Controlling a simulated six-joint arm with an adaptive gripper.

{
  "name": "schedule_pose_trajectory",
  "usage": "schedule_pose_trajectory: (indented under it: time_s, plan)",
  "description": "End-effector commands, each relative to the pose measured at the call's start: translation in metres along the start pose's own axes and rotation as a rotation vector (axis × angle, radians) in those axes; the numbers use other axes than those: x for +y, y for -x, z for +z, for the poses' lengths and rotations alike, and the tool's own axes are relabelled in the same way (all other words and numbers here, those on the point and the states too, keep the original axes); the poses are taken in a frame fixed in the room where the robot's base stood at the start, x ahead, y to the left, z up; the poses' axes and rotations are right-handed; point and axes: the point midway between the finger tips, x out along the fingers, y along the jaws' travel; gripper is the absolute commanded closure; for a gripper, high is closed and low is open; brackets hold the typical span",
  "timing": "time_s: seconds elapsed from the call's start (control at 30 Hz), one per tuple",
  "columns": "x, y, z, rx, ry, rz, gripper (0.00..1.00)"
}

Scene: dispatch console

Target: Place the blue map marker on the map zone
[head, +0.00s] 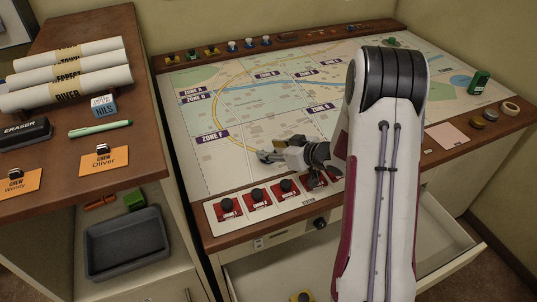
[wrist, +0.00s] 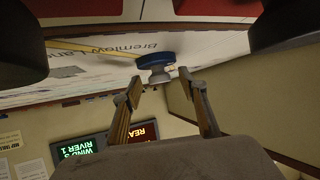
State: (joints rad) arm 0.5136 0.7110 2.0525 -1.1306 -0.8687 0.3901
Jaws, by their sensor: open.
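A blue map marker (wrist: 154,62) with a grey knob sits with its blue base on the map, beside printed street lettering, in the wrist view. My gripper (wrist: 165,85) is open, with its two fingers apart and the marker's knob showing just past and between their tips. I cannot tell whether either finger touches it. In the head view my gripper (head: 263,156) is low over the near-left part of the map (head: 230,165), right of the Zone F label (head: 213,137). I cannot make out this marker there; the gripper seems to hide it.
Several yellow and blue-and-white markers (head: 249,43) stand along the back ledge. Red-plated controls (head: 257,196) line the front edge, close under my gripper. A drawer (head: 440,235) stands open below.

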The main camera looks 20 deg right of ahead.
Motion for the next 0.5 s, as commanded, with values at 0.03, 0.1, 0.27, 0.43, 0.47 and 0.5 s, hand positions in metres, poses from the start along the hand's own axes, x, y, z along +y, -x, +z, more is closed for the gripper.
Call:
schedule_pose_trajectory:
  time_s: [0.03, 0.1, 0.27, 0.43, 0.47, 0.5]
  plan:
    - [-0.0004, -0.0055, 0.0002, 0.0, 0.0, -0.001, 0.58]
    - [-0.0004, -0.0104, 0.0002, 0.0, 0.0, 0.0, 0.58]
    - [-0.0002, -0.0148, -0.0004, 0.001, 0.0, 0.001, 0.58]
    - [-0.0001, -0.0146, -0.0003, 0.001, 0.0, 0.001, 0.58]
    - [-0.0001, -0.0146, -0.0003, 0.001, 0.0, 0.001, 0.58]
    - [-0.0001, -0.0146, -0.0003, 0.001, 0.0, 0.001, 0.58]
